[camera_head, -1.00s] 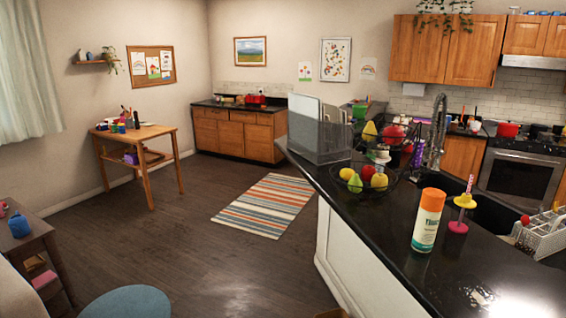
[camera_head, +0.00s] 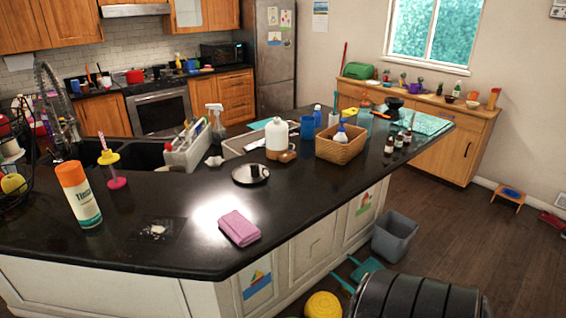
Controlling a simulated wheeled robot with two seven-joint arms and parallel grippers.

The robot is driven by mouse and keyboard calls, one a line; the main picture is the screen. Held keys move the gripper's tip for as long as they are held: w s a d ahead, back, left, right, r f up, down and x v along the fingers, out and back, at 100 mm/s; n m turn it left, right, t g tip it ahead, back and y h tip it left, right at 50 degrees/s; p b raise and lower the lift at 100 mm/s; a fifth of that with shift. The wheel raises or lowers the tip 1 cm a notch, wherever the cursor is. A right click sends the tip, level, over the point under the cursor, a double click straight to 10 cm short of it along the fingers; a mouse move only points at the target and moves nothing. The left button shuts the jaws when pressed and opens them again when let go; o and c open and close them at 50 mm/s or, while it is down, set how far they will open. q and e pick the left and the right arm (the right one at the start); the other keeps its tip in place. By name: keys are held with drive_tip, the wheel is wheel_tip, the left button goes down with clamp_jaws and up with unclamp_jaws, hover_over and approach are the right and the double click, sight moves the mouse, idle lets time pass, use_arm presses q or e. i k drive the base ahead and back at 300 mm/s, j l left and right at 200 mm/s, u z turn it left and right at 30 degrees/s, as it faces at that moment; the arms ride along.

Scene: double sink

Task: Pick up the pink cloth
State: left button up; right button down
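The pink cloth (camera_head: 239,228) lies folded on the black countertop (camera_head: 150,205), close to its front edge. Nothing covers it and no gripper touches it. Neither my left nor my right gripper shows in the head view.
An orange-capped spray can (camera_head: 79,195) and a pink and yellow brush (camera_head: 113,165) stand left of the cloth. A small dark plate (camera_head: 250,174) and a wicker basket (camera_head: 341,144) stand behind it. A grey bin (camera_head: 394,237) and a large dark ribbed object (camera_head: 415,296) are on the floor.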

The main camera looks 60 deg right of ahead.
sight(242, 231)
drive_tip(key=z, duration=1.4)
